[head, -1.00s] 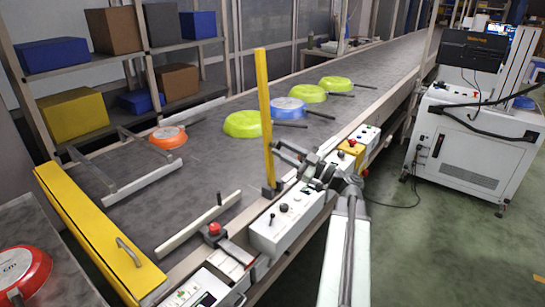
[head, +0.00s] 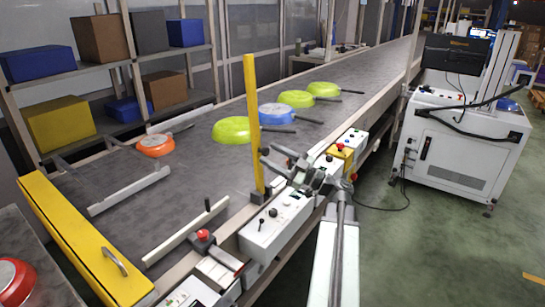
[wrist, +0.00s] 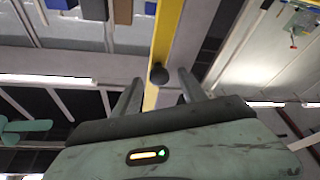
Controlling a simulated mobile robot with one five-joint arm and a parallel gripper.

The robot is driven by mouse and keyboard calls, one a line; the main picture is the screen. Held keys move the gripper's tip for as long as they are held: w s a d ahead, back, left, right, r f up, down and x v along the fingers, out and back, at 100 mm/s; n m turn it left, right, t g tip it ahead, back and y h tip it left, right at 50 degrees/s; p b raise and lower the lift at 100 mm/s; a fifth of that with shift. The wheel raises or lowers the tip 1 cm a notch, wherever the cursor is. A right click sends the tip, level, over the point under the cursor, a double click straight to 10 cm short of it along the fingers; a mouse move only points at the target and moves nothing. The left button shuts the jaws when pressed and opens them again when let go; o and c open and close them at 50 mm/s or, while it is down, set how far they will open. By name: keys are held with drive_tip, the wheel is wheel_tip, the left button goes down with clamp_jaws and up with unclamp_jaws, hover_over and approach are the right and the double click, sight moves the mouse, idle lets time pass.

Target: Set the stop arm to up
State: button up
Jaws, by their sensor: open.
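The stop arm, a tall yellow bar (head: 252,115), stands upright at the near edge of the conveyor. Its foot is beside a white control box. In the wrist view the yellow bar (wrist: 167,32) runs up from between my fingers, with a round black knob (wrist: 158,74) in front of it. My gripper (head: 267,164) is open, just right of the bar's lower part in the head view. In the wrist view my gripper (wrist: 158,84) has its two fingers on either side of the bar and knob. Whether a finger touches the bar is not clear.
Green pans (head: 231,130) and a blue pan (head: 275,114) lie on the conveyor (head: 205,165) behind the bar. An orange pan (head: 156,146) lies further left. A white control box (head: 275,222) with levers stands at the near edge. A white cabinet (head: 465,150) stands right.

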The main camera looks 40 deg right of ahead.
drive_tip(key=b+v, duration=0.2)
drive_tip(key=v, duration=0.5)
drive_tip(key=shift+s, duration=0.35)
drive_tip(key=shift+d+f, duration=0.1)
